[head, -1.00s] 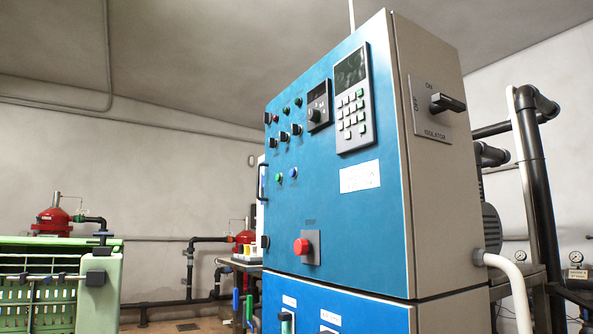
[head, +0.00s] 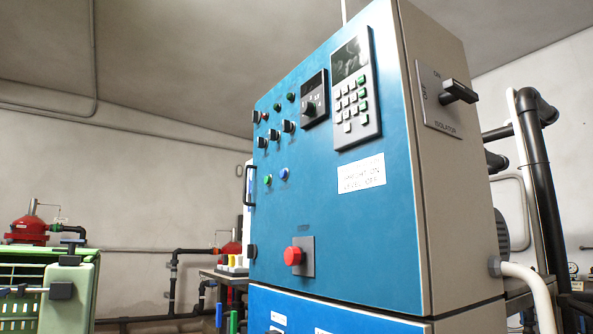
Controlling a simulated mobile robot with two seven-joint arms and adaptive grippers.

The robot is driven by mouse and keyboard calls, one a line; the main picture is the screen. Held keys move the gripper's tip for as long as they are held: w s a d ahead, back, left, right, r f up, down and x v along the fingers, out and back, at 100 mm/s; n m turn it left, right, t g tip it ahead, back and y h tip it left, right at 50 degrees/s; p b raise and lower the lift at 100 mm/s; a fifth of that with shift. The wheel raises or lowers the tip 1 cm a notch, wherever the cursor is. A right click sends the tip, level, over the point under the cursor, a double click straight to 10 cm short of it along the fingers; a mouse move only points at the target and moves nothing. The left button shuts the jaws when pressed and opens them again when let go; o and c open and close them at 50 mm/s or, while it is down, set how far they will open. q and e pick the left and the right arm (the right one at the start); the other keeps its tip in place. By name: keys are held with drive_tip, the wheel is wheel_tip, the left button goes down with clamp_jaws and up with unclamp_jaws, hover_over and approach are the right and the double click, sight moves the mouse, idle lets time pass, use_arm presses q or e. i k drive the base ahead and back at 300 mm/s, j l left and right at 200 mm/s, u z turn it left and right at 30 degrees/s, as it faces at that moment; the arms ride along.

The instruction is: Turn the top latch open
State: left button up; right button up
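A tall blue control cabinet (head: 330,225) with a grey side stands close in front of me. A dark vertical handle (head: 249,186) is on the left edge of its upper door. A small dark latch-like block (head: 252,252) sits lower on that edge. I cannot tell whether either is the top latch, or how it is turned. The upper door looks shut. The isolator switch (head: 459,91) is on the grey side, its black lever sticking out. Neither of my grippers is in view.
A red push button (head: 293,256), knobs, lamps and a keypad (head: 357,103) cover the door. A green crate-like unit (head: 82,293) with dark fittings stands at the lower left. Dark pipes (head: 535,170) rise at the right. Red tanks (head: 27,229) are behind.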

sight(257, 115)
drive_tip(key=j+z, duration=0.15)
drive_tip(key=z, duration=0.15)
drive_tip(key=i+j+z, duration=0.1)
drive_tip(key=z, duration=0.2)
drive_tip(key=j+z, duration=0.5)
drive_tip(key=j, duration=0.6)
drive_tip(key=j+z, duration=0.1)
drive_tip(key=j, duration=1.05)
